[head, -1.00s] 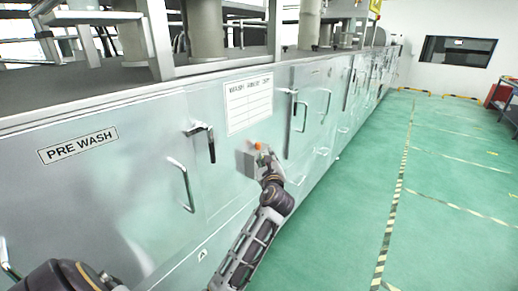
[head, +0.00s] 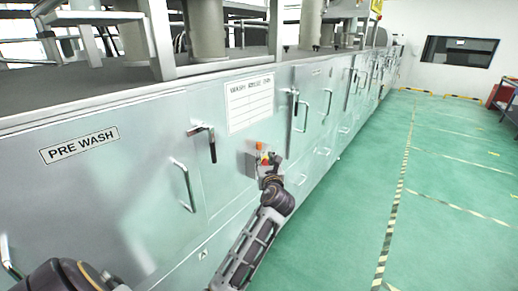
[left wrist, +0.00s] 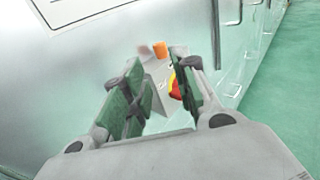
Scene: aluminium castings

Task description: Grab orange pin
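The orange pin (head: 259,146) is a small orange piece at the top of a grey box on the steel cabinet front. It also shows in the left wrist view (left wrist: 160,50), beyond the fingertips and roughly between them. My left gripper (head: 270,162) is in front of the box, just below and right of the pin. In the left wrist view its green-padded fingers (left wrist: 160,80) are apart, with nothing held. A red and yellow part (head: 264,158) sits below the pin; the right finger partly hides it in the wrist view. My right gripper is not in view.
The grey box (head: 251,165) stands out from the cabinet. Door handles (head: 183,185) and a latch (head: 204,139) project from the front. A white chart (head: 250,104) is above the box. The green floor (head: 350,215) to the right is clear.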

